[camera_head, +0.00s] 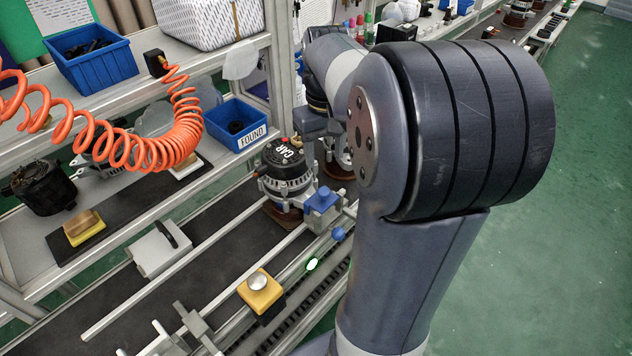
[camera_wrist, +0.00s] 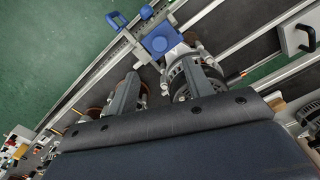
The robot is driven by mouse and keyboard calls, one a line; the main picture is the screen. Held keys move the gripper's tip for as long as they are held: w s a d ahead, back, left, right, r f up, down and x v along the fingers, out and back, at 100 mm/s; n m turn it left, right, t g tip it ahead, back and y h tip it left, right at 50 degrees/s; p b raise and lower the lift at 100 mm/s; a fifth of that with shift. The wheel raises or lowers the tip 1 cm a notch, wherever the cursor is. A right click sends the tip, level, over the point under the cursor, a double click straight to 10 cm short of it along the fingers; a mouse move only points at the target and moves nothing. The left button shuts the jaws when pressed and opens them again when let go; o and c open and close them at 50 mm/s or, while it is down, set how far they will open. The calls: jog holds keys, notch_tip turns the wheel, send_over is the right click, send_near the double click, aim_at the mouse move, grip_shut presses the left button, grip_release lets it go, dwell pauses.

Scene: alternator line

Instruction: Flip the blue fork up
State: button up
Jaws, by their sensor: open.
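A blue block-shaped part, which looks like the blue fork (camera_head: 322,199), sits on the near conveyor rail beside an alternator (camera_head: 286,172). A small blue knob (camera_head: 338,234) is just below it. In the wrist view the blue part (camera_wrist: 160,39) is ahead of my gripper (camera_wrist: 160,72), with a smaller blue piece (camera_wrist: 116,19) to its left. The two fingers are spread apart with nothing between them, and I see no contact with the blue part. In the head view my arm hides most of the gripper. I cannot tell whether the fork is up or down.
A yellow button box (camera_head: 260,292) and a green light (camera_head: 313,264) are on the near rail. A coiled orange hose (camera_head: 150,152) hangs at left. Blue bins (camera_head: 236,124) stand on the shelves. The green floor (camera_head: 560,220) at right is clear.

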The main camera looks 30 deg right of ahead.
aim_at(324, 191)
notch_tip(324, 191, down, 10)
jog(key=shift+f, duration=0.2)
jog(key=shift+c, duration=0.2)
jog(key=shift+s, duration=0.1)
jog(key=c, duration=1)
